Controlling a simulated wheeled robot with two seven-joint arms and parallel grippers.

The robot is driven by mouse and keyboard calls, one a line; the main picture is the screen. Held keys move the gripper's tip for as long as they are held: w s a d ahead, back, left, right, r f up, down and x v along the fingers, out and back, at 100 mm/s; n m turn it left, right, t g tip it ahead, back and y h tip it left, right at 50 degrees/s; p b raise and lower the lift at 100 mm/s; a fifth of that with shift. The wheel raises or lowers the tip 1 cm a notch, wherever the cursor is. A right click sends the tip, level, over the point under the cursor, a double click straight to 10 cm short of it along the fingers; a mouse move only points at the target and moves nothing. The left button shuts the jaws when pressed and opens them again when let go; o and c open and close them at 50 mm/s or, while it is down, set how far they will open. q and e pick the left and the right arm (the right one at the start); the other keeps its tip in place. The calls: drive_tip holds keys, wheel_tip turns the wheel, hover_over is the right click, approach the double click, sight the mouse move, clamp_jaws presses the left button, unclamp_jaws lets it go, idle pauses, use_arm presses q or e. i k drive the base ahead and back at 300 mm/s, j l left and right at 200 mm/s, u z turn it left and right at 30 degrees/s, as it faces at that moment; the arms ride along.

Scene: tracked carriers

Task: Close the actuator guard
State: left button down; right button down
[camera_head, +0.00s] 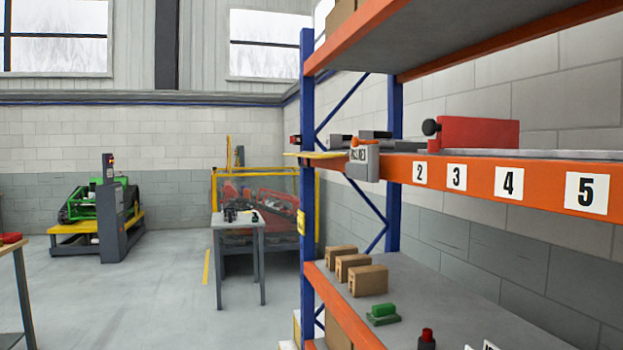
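I cannot tell for certain which thing is the actuator guard. A red block-like part with a round black knob (478,132) stands on the upper shelf at the right, on a thin grey plate. A fenced cell with a yellow frame and clear panel (262,240) stands at the back centre, with red machinery behind the panel. Its lower part is partly hidden by a small table. Neither of my grippers shows in this view.
A blue and orange rack (307,120) fills the right side. Its lower shelf (440,290) holds brown boxes (368,280) and a green part (383,311). A small table (238,222) stands mid-floor. A green tracked carrier (90,203) is at left. Floor between is clear.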

sight(308, 161)
drive_tip(key=i+j+z, duration=0.7)
drive_tip(key=i+j, duration=0.25)
drive_tip(key=i+j+z, duration=0.35)
drive_tip(key=j, duration=0.3)
drive_tip(key=i, duration=0.1)
